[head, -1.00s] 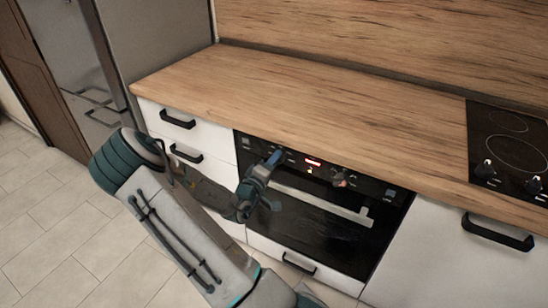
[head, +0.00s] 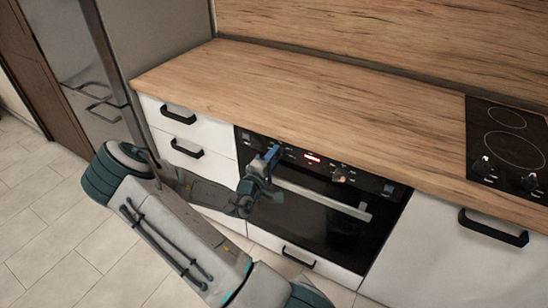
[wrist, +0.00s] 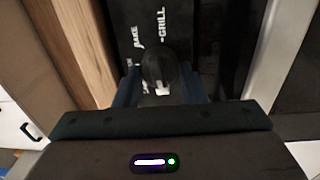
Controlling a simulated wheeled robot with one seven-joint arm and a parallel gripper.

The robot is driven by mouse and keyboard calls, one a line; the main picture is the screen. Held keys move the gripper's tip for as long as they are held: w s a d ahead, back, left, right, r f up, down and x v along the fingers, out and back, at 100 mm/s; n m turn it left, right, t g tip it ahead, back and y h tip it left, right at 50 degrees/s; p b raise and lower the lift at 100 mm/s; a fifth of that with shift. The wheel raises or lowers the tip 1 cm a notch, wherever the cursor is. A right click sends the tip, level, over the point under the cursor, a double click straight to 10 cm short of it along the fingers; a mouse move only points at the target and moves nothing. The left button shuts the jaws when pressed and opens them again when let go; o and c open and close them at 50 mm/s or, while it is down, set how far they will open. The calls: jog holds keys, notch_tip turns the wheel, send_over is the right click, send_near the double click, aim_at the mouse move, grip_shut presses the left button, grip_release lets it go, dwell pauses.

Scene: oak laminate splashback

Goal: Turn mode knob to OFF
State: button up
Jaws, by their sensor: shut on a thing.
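The black mode knob (wrist: 158,68) sits on the oven's black control panel (wrist: 183,20). In the wrist view it stands between my gripper's two blue fingers (wrist: 160,88), which are shut on its sides. White print on the panel beyond it reads "GRILL" and, in part, "BAKE". I cannot tell which mark the knob points to. In the head view my gripper (head: 271,154) is at the left part of the oven panel and hides the knob.
A lit red display (head: 313,157) and another knob (head: 340,174) lie right of my gripper. The oven's bar handle (head: 322,198) runs just below the panel. The wooden countertop (head: 300,105) overhangs above and is clear; a black hob (head: 508,150) is at right.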

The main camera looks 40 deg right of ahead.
jog(key=o, duration=1)
jog(key=v, duration=1.4)
jog(key=shift+b, duration=0.3)
